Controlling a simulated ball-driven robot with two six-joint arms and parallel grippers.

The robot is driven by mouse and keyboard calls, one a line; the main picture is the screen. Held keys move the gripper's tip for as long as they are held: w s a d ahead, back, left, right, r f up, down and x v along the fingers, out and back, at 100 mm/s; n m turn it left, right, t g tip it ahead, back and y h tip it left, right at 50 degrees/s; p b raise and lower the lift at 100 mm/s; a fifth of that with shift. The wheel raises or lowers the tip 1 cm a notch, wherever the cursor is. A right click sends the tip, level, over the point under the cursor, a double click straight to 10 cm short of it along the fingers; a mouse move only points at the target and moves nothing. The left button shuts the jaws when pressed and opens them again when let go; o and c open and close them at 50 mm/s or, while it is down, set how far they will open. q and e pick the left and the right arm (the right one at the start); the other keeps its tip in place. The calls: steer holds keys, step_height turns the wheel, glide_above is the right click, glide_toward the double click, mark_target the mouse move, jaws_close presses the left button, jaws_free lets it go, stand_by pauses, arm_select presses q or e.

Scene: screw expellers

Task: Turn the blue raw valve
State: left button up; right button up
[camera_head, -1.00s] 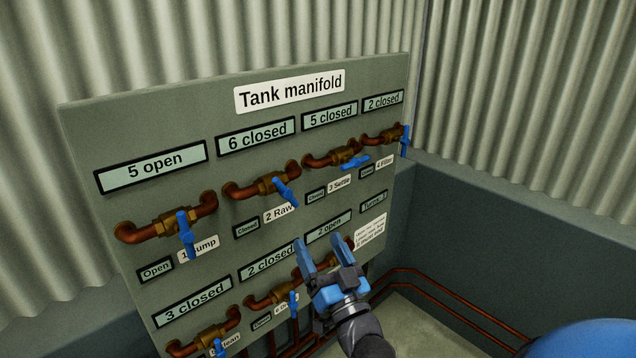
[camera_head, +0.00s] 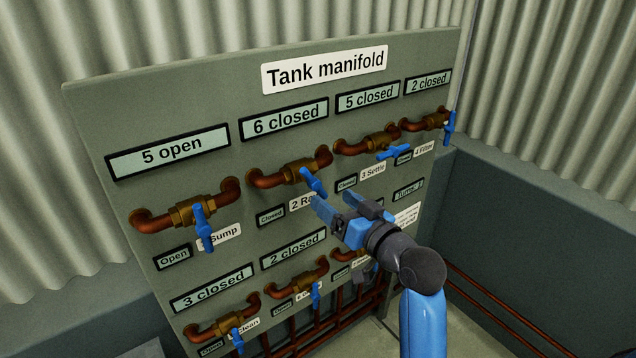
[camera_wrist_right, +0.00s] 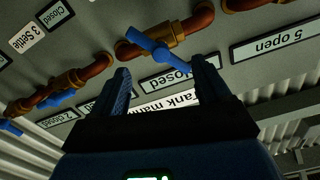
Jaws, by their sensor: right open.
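The blue raw valve handle (camera_head: 313,181) sits on a brass body in a copper pipe, above the label "2 Raw" (camera_head: 299,203). It slants down to the right. Above it a display (camera_head: 285,118) reads "6 closed", and a small sign (camera_head: 270,215) reads "Closed". My right gripper (camera_head: 344,205) is open and empty, just below and right of the handle. In the right wrist view the handle (camera_wrist_right: 155,47) lies just beyond the gap between the spread fingers (camera_wrist_right: 163,70); I cannot tell whether they touch it. My left gripper is not in view.
The Tank manifold panel (camera_head: 110,110) carries several similar valves. The sump valve handle (camera_head: 203,226) is to the left, the settle valve handle (camera_head: 394,152) to the right. A lower row of valves, including one handle (camera_head: 316,294), sits beneath. Copper pipes run along the floor at right.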

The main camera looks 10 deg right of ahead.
mark_target(317, 187)
steer(key=p+x, duration=0.1)
steer(key=x, duration=0.3)
steer(key=shift+w, duration=0.35)
steer(key=shift+p+x, duration=0.3)
steer(key=shift+x, duration=0.65)
steer(key=shift+w+a, duration=0.2)
steer(key=shift+w, duration=0.1)
steer(key=shift+c, duration=0.2)
steer(key=shift+s, duration=0.1)
steer(key=c, duration=0.5)
jaws_close()
